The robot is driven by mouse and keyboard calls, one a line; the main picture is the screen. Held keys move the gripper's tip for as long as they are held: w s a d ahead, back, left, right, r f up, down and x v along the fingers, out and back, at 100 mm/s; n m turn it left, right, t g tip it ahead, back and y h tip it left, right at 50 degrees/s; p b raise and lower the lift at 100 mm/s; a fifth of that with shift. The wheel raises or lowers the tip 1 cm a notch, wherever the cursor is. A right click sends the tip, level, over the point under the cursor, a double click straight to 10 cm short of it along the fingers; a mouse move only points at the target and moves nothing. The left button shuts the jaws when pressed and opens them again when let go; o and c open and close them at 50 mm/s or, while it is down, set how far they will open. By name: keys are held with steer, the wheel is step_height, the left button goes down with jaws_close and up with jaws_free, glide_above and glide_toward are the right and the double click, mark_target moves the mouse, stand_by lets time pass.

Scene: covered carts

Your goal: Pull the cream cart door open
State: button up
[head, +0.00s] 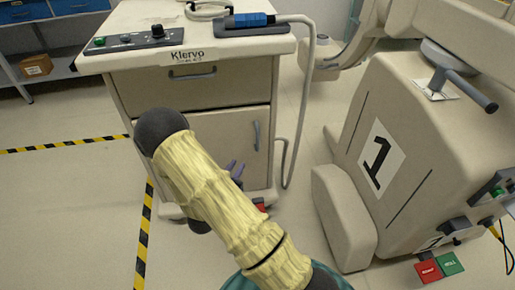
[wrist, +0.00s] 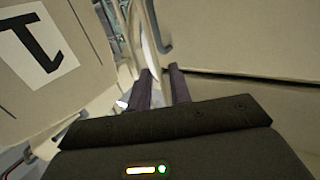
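The cream cart (head: 190,75) stands ahead in the head view, with its door (head: 225,125) below a drawer and looking shut. The door's blue-grey upright handle (head: 256,135) is near the door's right edge. In the wrist view, what looks like the handle (wrist: 163,30) is beyond the fingertips, near the top centre. My gripper (wrist: 160,72) has two dark purple fingers apart, with nothing seen between them. In the head view, the gripper (head: 236,168) shows only partly behind my covered arm, low in front of the door and left of the handle.
A grey hose (head: 300,110) hangs along the cart's right side. A large cream machine marked 1 (head: 381,158) stands to the right, with a narrow floor gap between. Yellow-black tape (head: 143,240) marks the floor at left, which is mostly clear.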

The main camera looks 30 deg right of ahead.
mark_target(257, 137)
steer(key=shift+s+f+h, duration=0.2)
steer(key=shift+h, duration=0.1)
steer(key=b+x, duration=0.3)
steer(key=x, duration=1.4)
steer(key=shift+w+d, duration=0.2)
jaws_close()
